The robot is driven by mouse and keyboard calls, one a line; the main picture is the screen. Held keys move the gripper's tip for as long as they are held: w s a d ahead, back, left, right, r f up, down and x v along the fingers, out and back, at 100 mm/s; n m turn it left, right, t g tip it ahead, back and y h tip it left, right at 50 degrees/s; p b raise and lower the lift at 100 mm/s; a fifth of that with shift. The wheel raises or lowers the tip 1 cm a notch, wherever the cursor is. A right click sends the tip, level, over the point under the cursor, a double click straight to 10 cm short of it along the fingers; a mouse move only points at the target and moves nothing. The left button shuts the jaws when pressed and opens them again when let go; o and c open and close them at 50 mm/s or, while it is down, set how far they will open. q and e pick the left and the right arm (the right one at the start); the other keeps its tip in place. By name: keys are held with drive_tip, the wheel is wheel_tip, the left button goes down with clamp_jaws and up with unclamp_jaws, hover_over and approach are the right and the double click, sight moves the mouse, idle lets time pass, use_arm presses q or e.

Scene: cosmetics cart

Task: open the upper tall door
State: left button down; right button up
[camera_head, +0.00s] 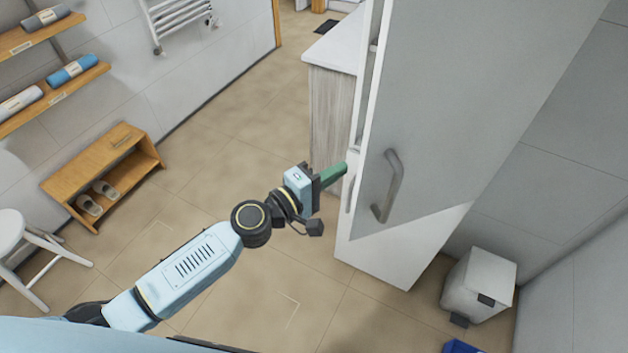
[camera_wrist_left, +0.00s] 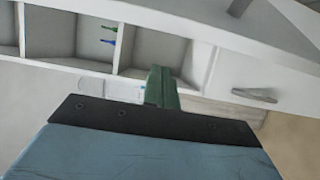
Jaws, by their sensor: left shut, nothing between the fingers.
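The upper tall door (camera_head: 455,95) is a large white-grey panel with a curved grey bar handle (camera_head: 390,187). It stands swung open from the tall white cabinet (camera_head: 385,255), its handle side toward me. My left gripper (camera_head: 345,170) has green fingers, shut and empty, at the cabinet's open front to the left of the door handle. In the left wrist view, the shut fingers (camera_wrist_left: 162,88) point toward the open shelf compartments (camera_wrist_left: 150,45). The lower front with its own handle (camera_wrist_left: 255,95) shows to the right there. My right gripper is not in view.
A white bin (camera_head: 478,285) stands on the floor right of the cabinet. A low wooden shoe bench (camera_head: 105,165) and a white stool (camera_head: 30,240) are at the left. Small green and blue items (camera_wrist_left: 108,34) are in a compartment. The tiled floor left of the cabinet is clear.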

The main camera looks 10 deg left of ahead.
use_arm(q)
drive_tip(key=s+d+p, duration=0.1)
drive_tip(key=s+d, duration=0.1)
drive_tip(key=s, duration=0.1)
drive_tip(key=shift+d, duration=0.25)
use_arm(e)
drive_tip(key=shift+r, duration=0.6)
use_arm(q)
drive_tip(key=shift+s, duration=0.1)
